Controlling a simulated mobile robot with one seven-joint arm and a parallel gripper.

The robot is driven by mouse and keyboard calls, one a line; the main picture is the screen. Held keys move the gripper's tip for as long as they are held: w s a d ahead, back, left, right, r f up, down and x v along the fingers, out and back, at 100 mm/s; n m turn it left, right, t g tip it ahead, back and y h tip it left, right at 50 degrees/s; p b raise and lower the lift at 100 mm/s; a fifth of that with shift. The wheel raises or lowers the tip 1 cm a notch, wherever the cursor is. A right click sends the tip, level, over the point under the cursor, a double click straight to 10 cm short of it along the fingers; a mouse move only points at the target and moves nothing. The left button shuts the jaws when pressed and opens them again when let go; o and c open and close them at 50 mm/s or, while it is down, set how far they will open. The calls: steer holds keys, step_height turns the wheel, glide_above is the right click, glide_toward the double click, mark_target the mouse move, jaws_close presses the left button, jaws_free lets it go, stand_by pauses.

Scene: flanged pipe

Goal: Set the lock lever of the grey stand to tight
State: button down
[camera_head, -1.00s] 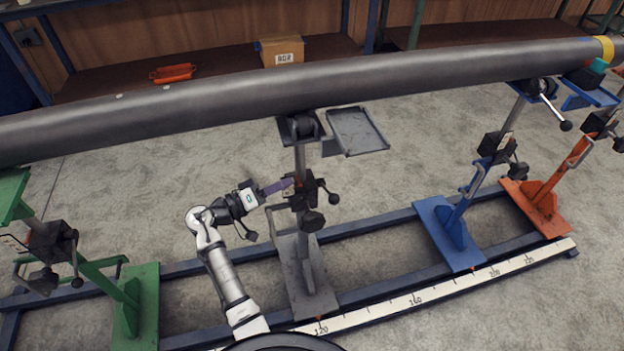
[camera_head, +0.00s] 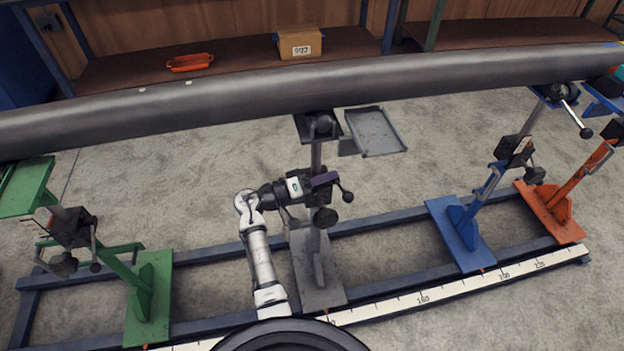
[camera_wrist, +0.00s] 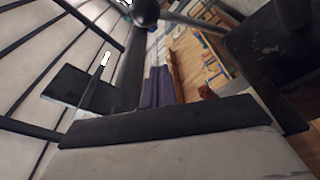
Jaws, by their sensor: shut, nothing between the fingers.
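The grey stand (camera_head: 318,270) stands near the middle of the head view, under the pipe (camera_head: 250,95). Its dark clamp block is partly hidden behind my gripper. A short lever with a black ball knob (camera_head: 347,197) sticks out to the right of the block, and a larger black knob (camera_head: 325,218) sits below. I cannot tell the lever's setting.
A green stand (camera_head: 150,300) is at left; blue (camera_head: 460,235) and orange (camera_head: 552,212) stands are at right. Dark blue floor rails (camera_head: 385,222) and a ruler (camera_head: 460,292) run along the base. Open floor lies between stands.

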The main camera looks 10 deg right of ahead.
mark_target(342, 188)
steer(key=s+d+f+p, duration=0.2)
steer(key=shift+s+d, duration=0.35)
stand_by(0.4)
steer(key=m+b, duration=0.1)
steer(key=b, duration=0.2)
steer(key=s+f+m+b, duration=0.1)
steer(key=m+b, duration=0.1)
steer(key=b, duration=0.1)
steer(key=shift+f+g, duration=0.2)
steer(key=shift+g, duration=0.1)
steer(key=shift+r+m, duration=0.1)
steer(key=shift+m, duration=0.2)
